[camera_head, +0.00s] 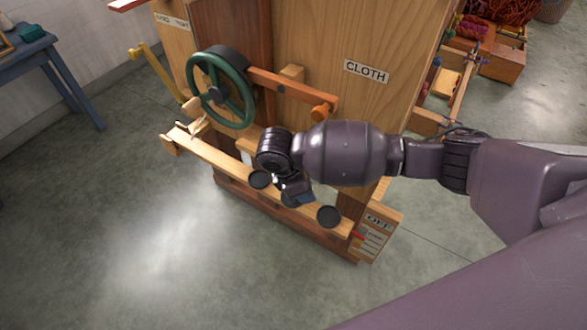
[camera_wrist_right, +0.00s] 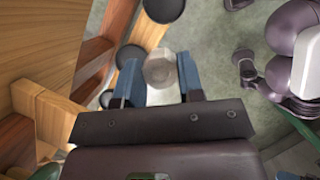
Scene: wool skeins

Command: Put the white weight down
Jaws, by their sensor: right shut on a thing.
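The white weight (camera_wrist_right: 160,70) is a pale, faceted block in the right wrist view. It sits between the two blue fingers of my right gripper (camera_wrist_right: 160,82), which is shut on it. In the head view my right gripper (camera_head: 298,197) hangs over the wooden shelf (camera_head: 220,160), and the weight is hidden behind the hand. Black round pads (camera_head: 329,216) lie along this shelf, and one more (camera_head: 260,179) shows left of the hand. I cannot tell whether the weight touches the shelf or a pad.
A wooden cabinet with a CLOTH label (camera_head: 367,71) stands behind the shelf. A green handwheel (camera_head: 247,97) and a wooden lever (camera_head: 290,86) stick out above it. An OFF box (camera_head: 378,225) is at the shelf's right end. The floor in front is clear.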

